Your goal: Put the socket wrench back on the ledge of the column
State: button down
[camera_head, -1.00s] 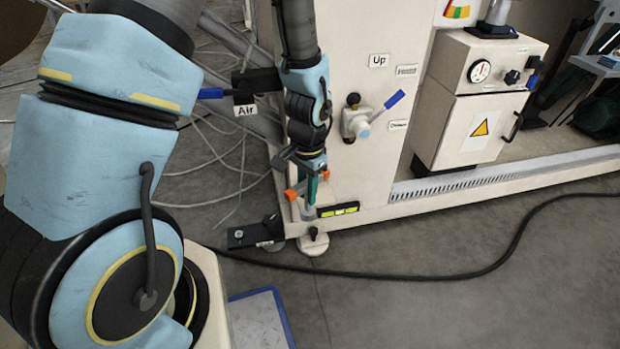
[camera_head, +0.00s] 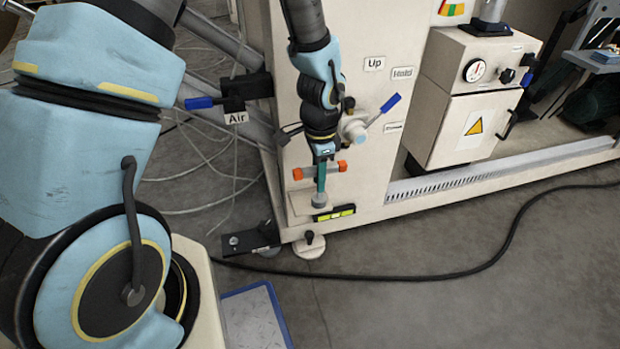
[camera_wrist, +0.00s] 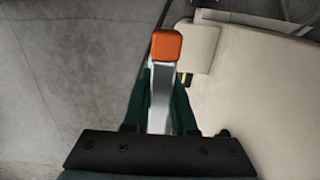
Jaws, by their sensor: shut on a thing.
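The socket wrench (camera_head: 309,173) has a metal cross bar with orange ends, seen just above the ledge in the head view. I cannot tell whether the wrench touches the ledge.
A yellow spirit level (camera_head: 335,213) sits at the ledge's front right. A blue-handled valve (camera_head: 355,128) juts from the column to the right of my wrist. Another blue lever (camera_head: 200,103) is at left. A black cable (camera_head: 400,277) crosses the floor.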

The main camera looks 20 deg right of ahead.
jog(key=w+d, duration=0.1)
jog(key=w, duration=0.7)
jog(key=f+b, duration=0.1)
jog(key=f, duration=0.1)
jog(key=f+b, duration=0.1)
jog(key=f, duration=0.1)
jog(key=f+b, duration=0.1)
jog(key=f, duration=0.2)
jog(key=shift+s, duration=0.25)
jog(key=shift+w+f, duration=0.1)
jog(key=shift+w, duration=0.05)
jog(key=c, duration=1.2)
grip_release()
jog(key=shift+f, duration=0.1)
jog(key=o, duration=0.5)
